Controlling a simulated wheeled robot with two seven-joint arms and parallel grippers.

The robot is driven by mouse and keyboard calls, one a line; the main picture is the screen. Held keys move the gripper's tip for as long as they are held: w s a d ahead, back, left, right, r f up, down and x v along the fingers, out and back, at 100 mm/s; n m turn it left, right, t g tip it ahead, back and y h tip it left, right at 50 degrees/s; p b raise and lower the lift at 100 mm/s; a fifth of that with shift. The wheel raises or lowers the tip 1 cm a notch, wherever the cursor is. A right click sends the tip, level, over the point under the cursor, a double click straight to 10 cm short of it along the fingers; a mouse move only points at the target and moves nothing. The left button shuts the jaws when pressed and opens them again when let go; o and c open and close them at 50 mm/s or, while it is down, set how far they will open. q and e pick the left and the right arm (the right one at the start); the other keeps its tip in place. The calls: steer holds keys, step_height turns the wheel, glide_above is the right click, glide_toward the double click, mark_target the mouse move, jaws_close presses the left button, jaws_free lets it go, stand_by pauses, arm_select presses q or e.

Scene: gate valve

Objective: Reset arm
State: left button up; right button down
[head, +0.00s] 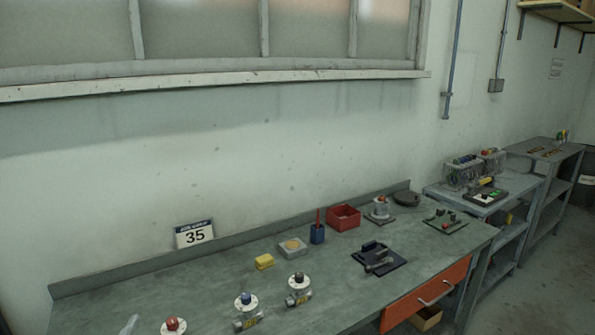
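Neither of my grippers can be made out in the head view. Three gate valves stand in a row along the front of the grey workbench (330,290). The valve with the red top (173,326) is cut off by the bottom edge. The valve with the blue top (246,302) stands to its right.
A number 35 sign (195,234) stands at the back. A yellow block (264,261), a blue holder (317,234), a red bin (344,217) and a black fixture (378,260) sit on the bench. An orange drawer (428,293) is in its front. Shelves (488,195) stand at right.

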arm_select(q)
steer(key=s+f+n+g+y, duration=0.1)
steer(key=s+f+n+g, duration=0.35)
steer(key=f, duration=0.35)
steer(key=s+f+n+g+y, duration=0.25)
steer(key=s+f+g, duration=0.2)
steer(key=f, duration=0.25)
steer(key=s+d+f+n+g+h, duration=0.1)
steer(key=s+d+f+g+h, duration=0.1)
steer(key=s+f+g, duration=0.3)
steer(key=s+d+f+n+g+h, duration=0.1)
steer(key=s+d+f+n+g, duration=0.15)
steer(key=s, duration=0.55)
step_height(320, 180, down, 30)
steer(key=s+a+f+g, duration=0.1)
steer(key=s+f, duration=0.9)
steer(key=s+a+f+m+g, duration=0.1)
steer(key=s+a+f, duration=0.1)
steer(key=s+f, duration=0.7)
steer(key=shift+s+a+f, duration=0.25)
steer(key=shift+s+f, duration=0.1)
steer(key=shift+f, duration=0.4)
